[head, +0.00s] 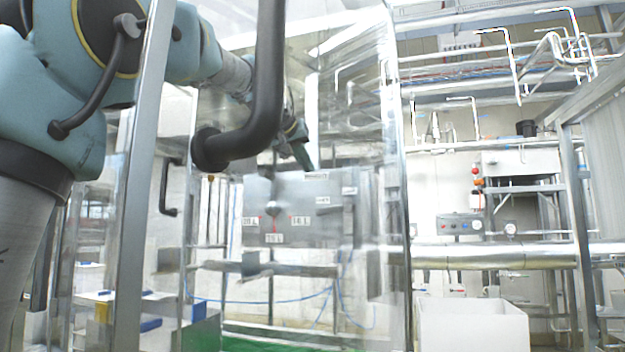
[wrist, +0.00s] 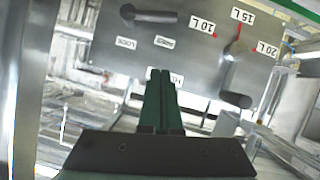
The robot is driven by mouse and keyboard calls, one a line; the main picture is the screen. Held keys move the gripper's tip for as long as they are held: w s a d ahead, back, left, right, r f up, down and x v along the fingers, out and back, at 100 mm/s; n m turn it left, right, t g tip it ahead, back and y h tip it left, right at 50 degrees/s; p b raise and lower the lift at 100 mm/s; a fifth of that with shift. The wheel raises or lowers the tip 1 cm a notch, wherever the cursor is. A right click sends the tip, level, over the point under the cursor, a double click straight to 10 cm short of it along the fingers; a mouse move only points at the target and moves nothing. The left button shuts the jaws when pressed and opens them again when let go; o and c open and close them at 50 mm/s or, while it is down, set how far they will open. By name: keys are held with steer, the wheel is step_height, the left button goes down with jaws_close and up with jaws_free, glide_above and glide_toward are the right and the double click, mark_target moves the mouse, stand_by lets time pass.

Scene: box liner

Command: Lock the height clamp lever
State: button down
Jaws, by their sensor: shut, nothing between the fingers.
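The metal control panel (wrist: 205,60) fills the upper wrist view and also shows behind the clear guard in the head view (head: 300,231). The clamp lever (wrist: 152,16) is a dark handle at its top left, pointing right from its pivot. A LOCK label (wrist: 125,43) and a second small label (wrist: 165,42), hard to read, sit below it. My gripper (wrist: 162,73) is shut and empty, its green fingers in front of the panel's lower edge, apart from the lever. They partly cover another label. In the head view my gripper (head: 304,158) is above the panel.
A volume dial (wrist: 237,46) with 10 L, 15 L and 20 L marks and a dark knob (wrist: 236,98) are right of my fingers. In the head view, a black bent handle (head: 262,110) and metal guard posts (head: 142,190) stand nearer. A white bin (head: 472,326) is lower right.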

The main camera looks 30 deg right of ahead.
steer(key=w+d+f+p, duration=0.3)
steer(key=w+d+f, duration=0.1)
steer(key=d+f, duration=0.2)
steer(key=shift+w+f, duration=0.15)
steer(key=shift+f, duration=0.7)
steer(key=shift+f+h+b, duration=0.25)
steer(key=shift+h+b, duration=0.05)
steer(key=shift+w+f+n+b, duration=0.15)
steer(key=shift+f+n+b, duration=0.3)
steer(key=shift+b, duration=0.4)
step_height(320, 180, down, 7)
steer(key=s+d+n+g+h+b, duration=0.1)
steer(key=n+h+b, duration=0.5)
steer(key=b, duration=1.7)
steer(key=shift+s+d+n+g+h, duration=0.35)
steer(key=shift+s+d+n, duration=0.45)
steer(key=shift+n, duration=1.75)
steer(key=shift+f, duration=0.1)
